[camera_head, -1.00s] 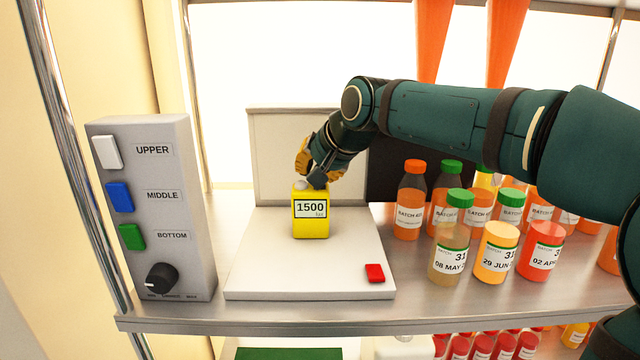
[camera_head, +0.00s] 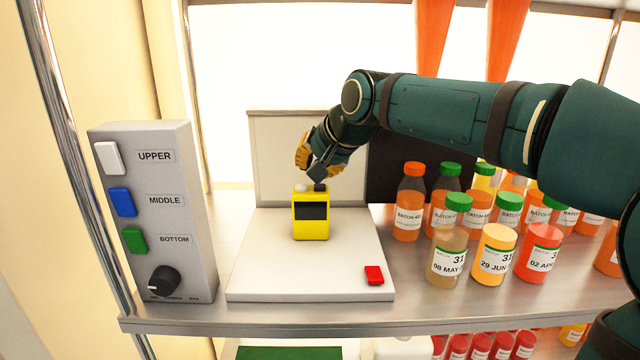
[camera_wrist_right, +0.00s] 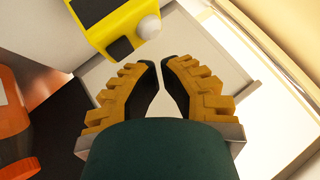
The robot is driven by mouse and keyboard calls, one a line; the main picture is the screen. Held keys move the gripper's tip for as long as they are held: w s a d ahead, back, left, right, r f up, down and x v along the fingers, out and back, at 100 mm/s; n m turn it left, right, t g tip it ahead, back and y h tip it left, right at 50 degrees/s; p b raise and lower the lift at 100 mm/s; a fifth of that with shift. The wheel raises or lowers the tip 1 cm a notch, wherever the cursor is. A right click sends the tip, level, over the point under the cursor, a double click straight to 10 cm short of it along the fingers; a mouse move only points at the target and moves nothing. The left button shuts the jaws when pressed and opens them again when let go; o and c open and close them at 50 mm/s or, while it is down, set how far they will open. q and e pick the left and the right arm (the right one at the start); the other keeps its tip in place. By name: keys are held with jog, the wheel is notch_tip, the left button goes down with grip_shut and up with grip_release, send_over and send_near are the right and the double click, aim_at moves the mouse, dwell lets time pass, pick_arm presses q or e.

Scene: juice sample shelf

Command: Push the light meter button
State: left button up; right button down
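The yellow light meter (camera_head: 311,227) stands upright on a white plate (camera_head: 260,270). Its front display is dark. On its top are a white dome (camera_head: 301,188) and a dark button (camera_head: 320,187). My right gripper (camera_head: 320,172) is just above and behind the meter's top; whether it touches the button cannot be told in the head view. In the right wrist view, the gripper (camera_wrist_right: 160,65) has its fingertips together with nothing held, and the meter (camera_wrist_right: 104,22), its dome (camera_wrist_right: 148,27) and dark button (camera_wrist_right: 120,48) lie beyond the fingertips. My left gripper is not in view.
A grey control box (camera_head: 185,215) with white, blue and green buttons and a knob stands at the left. A red button (camera_head: 374,275) is on the plate's front right. Several juice bottles (camera_head: 494,255) crowd the right. The plate's front left is clear.

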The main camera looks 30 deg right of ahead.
notch_tip(320, 180, up, 6)
jog(key=p, duration=0.4)
jog(key=shift+p, duration=0.35)
